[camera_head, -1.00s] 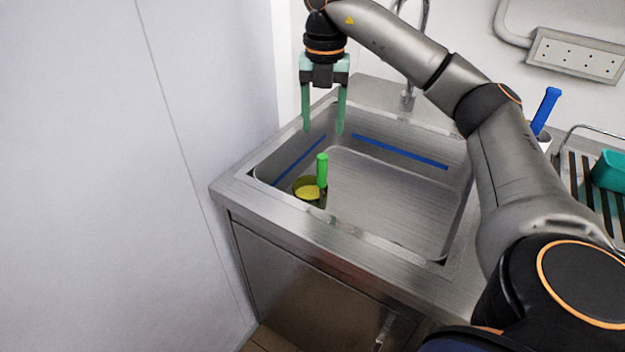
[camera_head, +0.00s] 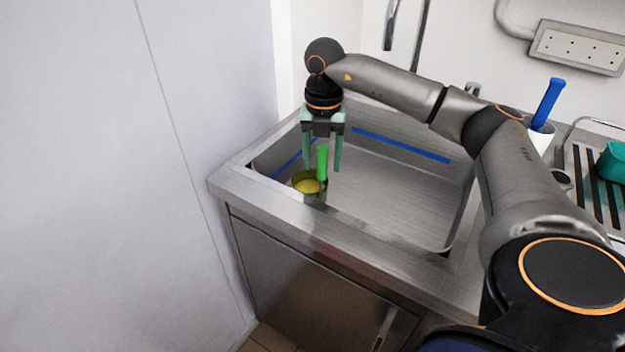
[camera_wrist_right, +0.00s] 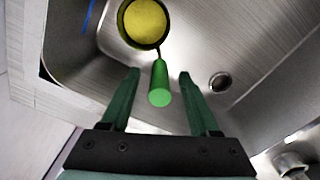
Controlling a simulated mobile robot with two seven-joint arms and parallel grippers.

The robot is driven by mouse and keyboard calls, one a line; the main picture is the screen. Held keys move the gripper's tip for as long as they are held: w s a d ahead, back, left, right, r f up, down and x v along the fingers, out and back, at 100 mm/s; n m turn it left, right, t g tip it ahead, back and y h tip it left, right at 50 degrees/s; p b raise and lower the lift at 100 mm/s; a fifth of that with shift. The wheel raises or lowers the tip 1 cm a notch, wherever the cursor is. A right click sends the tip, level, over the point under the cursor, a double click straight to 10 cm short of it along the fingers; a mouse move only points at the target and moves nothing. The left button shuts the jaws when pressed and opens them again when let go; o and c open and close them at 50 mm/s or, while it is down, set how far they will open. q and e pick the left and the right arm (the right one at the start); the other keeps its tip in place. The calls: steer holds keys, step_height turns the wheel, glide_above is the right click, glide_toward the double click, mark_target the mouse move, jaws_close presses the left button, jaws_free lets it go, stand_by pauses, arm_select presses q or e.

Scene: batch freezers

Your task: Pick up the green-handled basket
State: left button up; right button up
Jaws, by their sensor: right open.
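The green-handled basket (camera_head: 308,185) stands in the sink's near left corner, with its green handle (camera_head: 322,163) upright. It looks round with a yellow inside, which also shows at the top of the right wrist view (camera_wrist_right: 146,22). My right gripper (camera_head: 322,168) is open and points down, its two green fingers apart on either side of the handle in the head view. In the right wrist view the handle's end (camera_wrist_right: 160,96) lies between the open fingertips (camera_wrist_right: 158,74), with gaps on both sides. I see no contact. My left gripper is not in view.
The metal sink (camera_head: 400,262) surrounds the basket, with its walls close by on the left and near sides. The basin's right part is free. A tap (camera_head: 390,30) stands behind. A white cup with a blue-handled tool (camera_head: 548,103) and a teal object (camera_head: 612,160) are at the right.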

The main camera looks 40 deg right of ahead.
steer(key=shift+c, duration=0.4)
jaws_close()
steer(key=shift+r, duration=0.1)
stand_by(0.8)
